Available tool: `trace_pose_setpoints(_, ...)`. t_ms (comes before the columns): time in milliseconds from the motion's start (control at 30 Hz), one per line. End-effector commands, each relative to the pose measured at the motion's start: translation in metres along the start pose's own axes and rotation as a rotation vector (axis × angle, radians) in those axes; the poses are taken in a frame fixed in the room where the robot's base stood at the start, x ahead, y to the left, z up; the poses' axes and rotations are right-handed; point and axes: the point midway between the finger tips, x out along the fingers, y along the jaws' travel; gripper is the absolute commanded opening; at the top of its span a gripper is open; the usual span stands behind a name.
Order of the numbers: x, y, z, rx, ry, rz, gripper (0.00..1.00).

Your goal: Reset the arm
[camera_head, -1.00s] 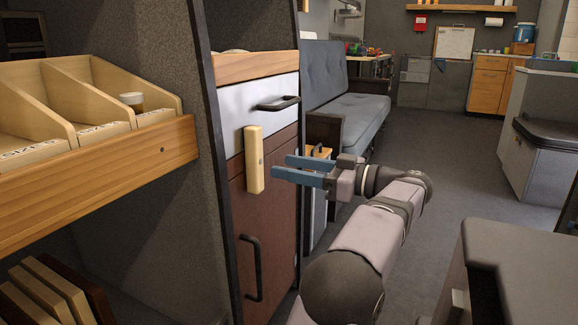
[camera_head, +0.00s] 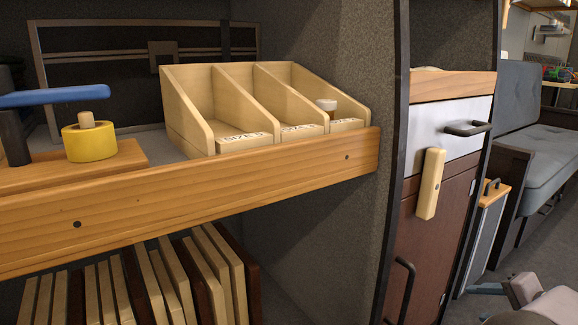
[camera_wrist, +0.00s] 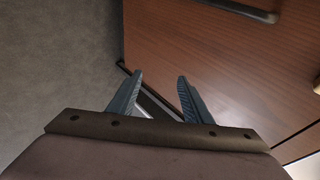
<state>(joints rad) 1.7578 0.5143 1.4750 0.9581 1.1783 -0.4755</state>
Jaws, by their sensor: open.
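My gripper (camera_wrist: 160,82) shows in the wrist view with its two blue-grey fingers apart and nothing between them. A brown cabinet door (camera_wrist: 215,65) and grey floor lie beyond the fingers. In the head view only part of my gripper (camera_head: 487,288) shows at the lower right. It is below and to the right of a pale wooden block (camera_head: 430,184) on the cabinet front, and apart from it.
The cabinet has a white drawer (camera_head: 448,128) with a dark handle, and a brown door (camera_head: 440,245). A shelf (camera_head: 200,200) at left holds a wooden divided bin (camera_head: 190,110) and a yellow spool (camera_head: 89,141). Boards stand below. A grey sofa (camera_head: 535,165) is at right.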

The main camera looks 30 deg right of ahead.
Motion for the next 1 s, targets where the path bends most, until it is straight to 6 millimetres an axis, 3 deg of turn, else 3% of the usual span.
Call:
trace_pose_setpoints(33,0.006,0.030,0.017,0.081,-0.021,0.084,0.45)
trace_pose_setpoints(100,0.011,0.067,0.043,0.175,-0.045,0.208,0.45)
trace_pose_setpoints(200,0.017,0.094,0.094,0.227,-0.107,0.390,0.45)
trace_pose_setpoints(267,0.018,0.097,0.126,0.206,-0.153,0.485,0.45)
trace_pose_setpoints(400,0.014,0.078,0.203,0.012,-0.289,0.658,0.45)
trace_pose_setpoints(600,-0.007,0.034,0.292,-0.381,-0.493,0.755,0.45)
trace_pose_setpoints(800,-0.041,-0.012,0.360,-0.716,-0.662,0.766,0.45)
trace_pose_setpoints(1000,-0.071,-0.067,0.412,-1.000,-0.755,0.704,0.45)
